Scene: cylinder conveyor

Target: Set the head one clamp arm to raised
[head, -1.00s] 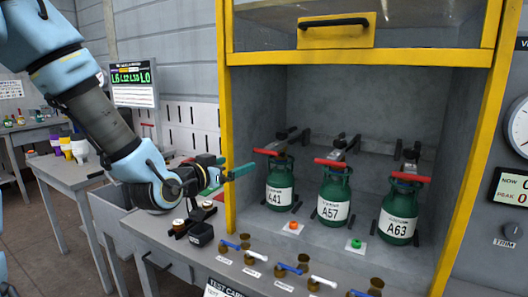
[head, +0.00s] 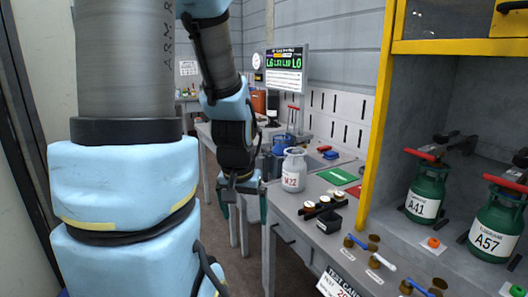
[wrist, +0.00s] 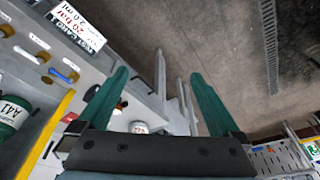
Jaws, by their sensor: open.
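The green cylinder A41 (head: 427,192) stands in the grey bay, with a red-ended clamp arm (head: 422,155) lying across its top. Beside it, the green cylinder A57 (head: 495,228) has a similar red clamp arm (head: 505,183) over it. No legible sign tells which head is number one. My gripper (head: 243,205) hangs outside the bay, left of the bench, pointing down, far from both clamps. In the wrist view its green fingers (wrist: 157,75) are spread with nothing between them. A41 also shows at that view's left edge (wrist: 12,115).
The yellow bay post (head: 374,110) stands between my gripper and the clamps. On the bench are a white cylinder (head: 293,172), a black block with cups (head: 318,207), and blue and white valve levers (head: 380,258). The floor left of the bench is open.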

